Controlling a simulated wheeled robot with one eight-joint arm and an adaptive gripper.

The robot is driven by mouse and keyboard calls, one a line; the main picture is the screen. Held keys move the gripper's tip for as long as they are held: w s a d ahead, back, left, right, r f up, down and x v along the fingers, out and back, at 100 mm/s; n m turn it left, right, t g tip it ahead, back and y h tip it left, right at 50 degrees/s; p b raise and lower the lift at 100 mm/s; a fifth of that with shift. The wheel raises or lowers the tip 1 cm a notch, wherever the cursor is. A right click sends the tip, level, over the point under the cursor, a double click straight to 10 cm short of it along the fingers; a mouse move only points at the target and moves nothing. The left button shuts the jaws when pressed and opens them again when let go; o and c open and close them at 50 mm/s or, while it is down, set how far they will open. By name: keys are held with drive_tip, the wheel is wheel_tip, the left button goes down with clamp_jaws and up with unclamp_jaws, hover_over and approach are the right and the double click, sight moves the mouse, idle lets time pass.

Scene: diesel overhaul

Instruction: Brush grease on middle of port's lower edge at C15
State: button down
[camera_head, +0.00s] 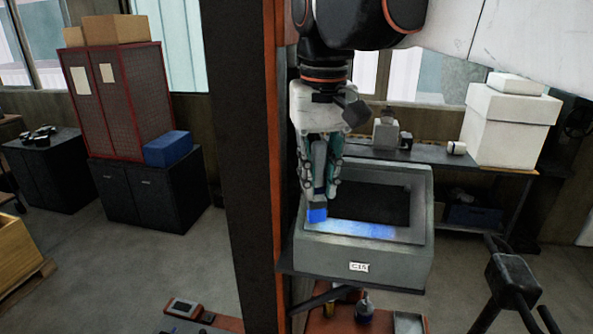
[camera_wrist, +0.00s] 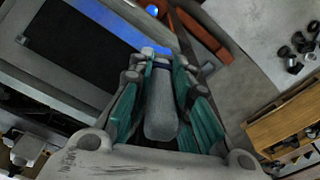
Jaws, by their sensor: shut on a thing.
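A grey box (camera_head: 365,258) with a sloped front stands on a bracket shelf; its small white label (camera_head: 359,267) seems to read C15. Its front has a dark rectangular port (camera_head: 370,203), which also shows at the upper left of the wrist view (camera_wrist: 75,50). A blue smear (camera_head: 365,229) lies along the port's lower edge, brightest left of middle. My gripper (camera_head: 321,180) is shut on the grey handle of a brush (camera_wrist: 161,105). The brush's blue head (camera_head: 317,215) points down at the port's lower left corner; I cannot tell whether it touches.
An orange and dark post (camera_head: 272,180) stands just left of the box. Below the box is a cart with a bottle (camera_head: 364,307). A black handled object (camera_head: 512,280) stands at right.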

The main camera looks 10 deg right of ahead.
sight(316, 162)
drive_tip(key=shift+w+f, duration=0.2)
drive_tip(key=shift+f, duration=0.05)
idle(0.3)
drive_tip(key=shift+d, duration=0.1)
drive_tip(key=shift+s+d, duration=1.4)
drive_tip(key=shift+d, duration=2.6)
drive_tip(key=shift+s+d, duration=1.35)
drive_tip(key=shift+d, duration=2.6)
drive_tip(key=shift+w+a+f, duration=0.1)
drive_tip(key=shift+w+a, duration=0.85)
drive_tip(key=shift+a, duration=1.7)
drive_tip(key=shift+w+a+f, duration=0.1)
drive_tip(key=shift+w+a, duration=0.85)
drive_tip(key=shift+a, duration=1.75)
drive_tip(key=shift+w+a, duration=0.95)
drive_tip(key=shift+a, duration=1.7)
drive_tip(key=shift+r, duration=0.1)
drive_tip(key=shift+s+a+r+p, duration=0.1)
drive_tip(key=shift+s+r+p, duration=0.3)
drive_tip(key=shift+r+p, duration=0.35)
drive_tip(key=shift+s+a+r+p, duration=0.25)
drive_tip(key=shift+s+r+p, duration=0.35)
drive_tip(key=shift+r, duration=0.2)
drive_tip(key=shift+s+a+r+p, duration=0.2)
drive_tip(key=shift+s+r+p, duration=0.3)
drive_tip(key=shift+s+r, duration=0.25)
